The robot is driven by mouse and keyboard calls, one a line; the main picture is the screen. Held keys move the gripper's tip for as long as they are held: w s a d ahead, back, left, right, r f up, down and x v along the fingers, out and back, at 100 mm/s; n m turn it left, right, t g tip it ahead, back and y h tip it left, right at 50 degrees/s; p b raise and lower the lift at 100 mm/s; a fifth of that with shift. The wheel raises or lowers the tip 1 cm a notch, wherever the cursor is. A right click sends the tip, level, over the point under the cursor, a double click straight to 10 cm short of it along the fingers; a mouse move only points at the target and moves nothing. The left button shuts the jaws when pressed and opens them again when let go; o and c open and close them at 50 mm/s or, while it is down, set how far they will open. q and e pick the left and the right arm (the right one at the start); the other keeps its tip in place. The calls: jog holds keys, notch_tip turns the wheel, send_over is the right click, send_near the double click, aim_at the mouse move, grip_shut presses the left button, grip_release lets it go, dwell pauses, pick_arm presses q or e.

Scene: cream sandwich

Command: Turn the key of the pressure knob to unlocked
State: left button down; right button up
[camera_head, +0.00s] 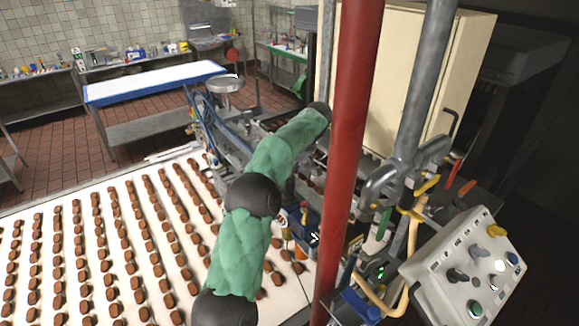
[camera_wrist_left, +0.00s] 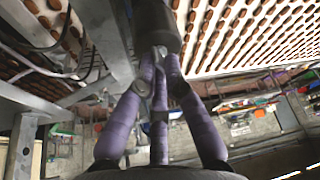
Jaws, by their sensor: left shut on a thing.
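My left gripper (camera_wrist_left: 160,65) has three purple fingers in the left wrist view. Their tips close together on a small metal piece at the end of a dark cylinder (camera_wrist_left: 155,22), which looks like the pressure knob. The tips cover most of the piece, so I cannot tell the key's shape or its turn. In the head view my green-sleeved arm reaches from the bottom up toward the machine (camera_head: 228,87). The hand and the knob are hidden there. My right gripper is in neither view.
A red pole (camera_head: 350,150) stands just right of my arm. A conveyor (camera_head: 60,205) with rows of brown pieces lies at left. A control panel (camera_head: 440,262) with knobs is at lower right. In the wrist view, a metal frame (camera_wrist_left: 100,30) runs close beside the fingers.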

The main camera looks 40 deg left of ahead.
pick_arm(q)
jog(key=n+g, duration=0.1)
jog(key=n, duration=0.1)
jog(key=shift+w+a+r+n+p, duration=0.1)
jog(key=shift+n+p, duration=0.2)
jog(key=shift+p, duration=0.1)
jog(key=shift+n+g+h, duration=0.3)
jog(key=shift+n+h, duration=0.1)
jog(key=shift+n, duration=0.7)
jog(key=c, duration=1.6)
grip_release()
